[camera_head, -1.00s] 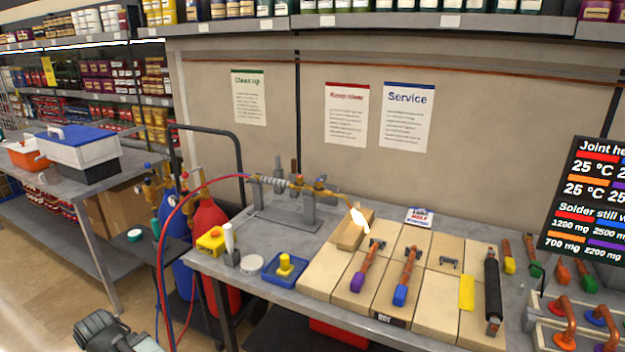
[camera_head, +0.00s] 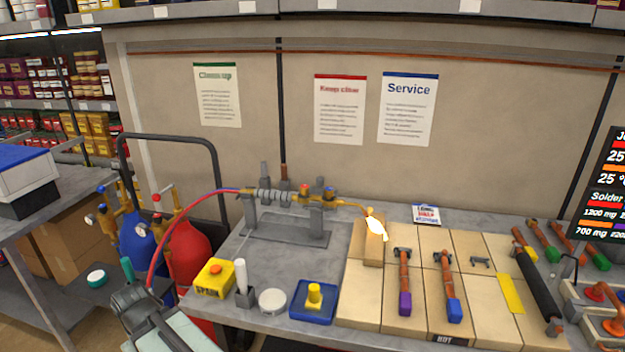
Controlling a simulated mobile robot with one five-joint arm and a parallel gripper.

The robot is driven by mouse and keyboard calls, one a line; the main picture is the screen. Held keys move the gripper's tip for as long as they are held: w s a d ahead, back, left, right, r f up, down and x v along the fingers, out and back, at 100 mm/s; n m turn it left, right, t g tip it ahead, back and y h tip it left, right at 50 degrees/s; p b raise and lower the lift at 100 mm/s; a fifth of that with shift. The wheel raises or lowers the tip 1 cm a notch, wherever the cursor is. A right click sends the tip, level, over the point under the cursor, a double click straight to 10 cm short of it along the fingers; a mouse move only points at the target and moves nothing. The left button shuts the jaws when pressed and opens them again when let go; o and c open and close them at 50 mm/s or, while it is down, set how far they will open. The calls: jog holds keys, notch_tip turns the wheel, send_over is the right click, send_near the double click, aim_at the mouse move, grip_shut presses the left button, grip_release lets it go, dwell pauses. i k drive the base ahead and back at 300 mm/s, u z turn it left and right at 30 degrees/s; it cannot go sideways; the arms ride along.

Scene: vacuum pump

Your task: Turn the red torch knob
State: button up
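The brass torch (camera_head: 275,195) lies level in a grey stand (camera_head: 287,227) at the back of the bench, its nozzle pointing right. A small red knob (camera_head: 304,189) sits on top of it, with a blue knob (camera_head: 328,192) just to its right. A bright flame (camera_head: 376,225) burns at the nozzle tip. My arm's dark grey end, with my gripper (camera_head: 135,303), is at the lower left, in front of the bench's left edge and well away from the red knob. I cannot make out whether its fingers are open or shut.
A red-and-blue hose (camera_head: 160,235) arches from the red cylinder (camera_head: 190,255) to the torch. A yellow box (camera_head: 214,279), a white stick in a holder (camera_head: 241,278) and a blue tray (camera_head: 313,301) stand along the front left. Tan bricks (camera_head: 360,295) carry copper pipes.

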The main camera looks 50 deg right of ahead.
aim_at(303, 188)
jog(key=u, duration=0.1)
jog(key=i, duration=1.05)
jog(key=u, duration=0.5)
